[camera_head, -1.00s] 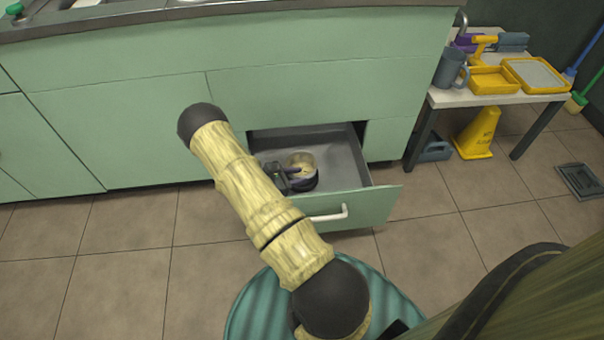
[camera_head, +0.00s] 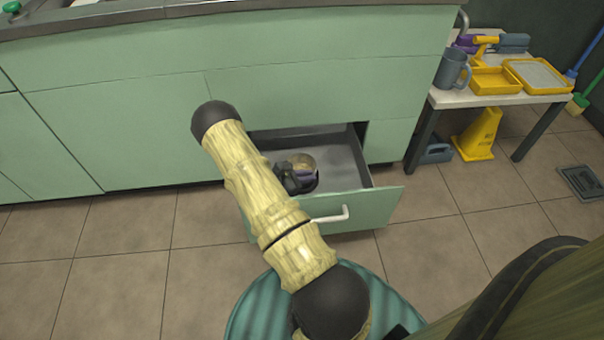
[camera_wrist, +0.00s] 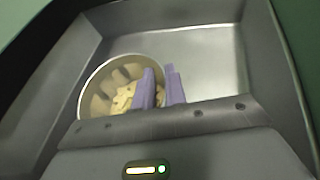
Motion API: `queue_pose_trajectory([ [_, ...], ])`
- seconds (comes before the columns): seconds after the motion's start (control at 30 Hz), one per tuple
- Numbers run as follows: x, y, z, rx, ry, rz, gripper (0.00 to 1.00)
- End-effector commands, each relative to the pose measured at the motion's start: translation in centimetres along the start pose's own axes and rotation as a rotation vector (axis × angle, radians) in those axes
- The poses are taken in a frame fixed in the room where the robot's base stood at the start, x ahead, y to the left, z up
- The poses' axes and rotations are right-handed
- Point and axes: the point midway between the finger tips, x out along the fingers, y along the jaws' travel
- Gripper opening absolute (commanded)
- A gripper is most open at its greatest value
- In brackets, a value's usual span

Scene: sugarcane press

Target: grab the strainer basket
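The strainer basket is a round, tan and cream basket with a thin rim. It sits in the open drawer, seen in the head view (camera_head: 304,162) and the wrist view (camera_wrist: 97,95). Pale pieces show inside it. My gripper (camera_wrist: 160,70) has two purple fingers at the basket's right side in the wrist view. A narrow gap shows between them, with the rim close to this gap. The left finger overlaps the basket's inside and the right finger is near its outer edge. Whether they touch the wall is unclear. In the head view my dark gripper (camera_head: 297,178) partly covers the basket.
The grey drawer (camera_head: 343,155) is pulled out of the green cabinet (camera_head: 135,130), its white handle (camera_head: 330,215) in front. The drawer floor right of the basket is bare. A side table (camera_head: 450,97) with yellow trays and a mug stands at the right.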

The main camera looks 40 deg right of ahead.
Motion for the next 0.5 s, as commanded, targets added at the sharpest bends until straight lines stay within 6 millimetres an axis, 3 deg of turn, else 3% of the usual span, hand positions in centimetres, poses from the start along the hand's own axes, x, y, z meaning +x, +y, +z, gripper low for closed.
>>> queue_pose_trajectory([
  [0.33,0.0,0.0,0.0,-0.001,0.002,-0.001,0.0],
  [0.5,-0.7,0.1,1.5,-0.001,0.002,0.0,0.0],
])
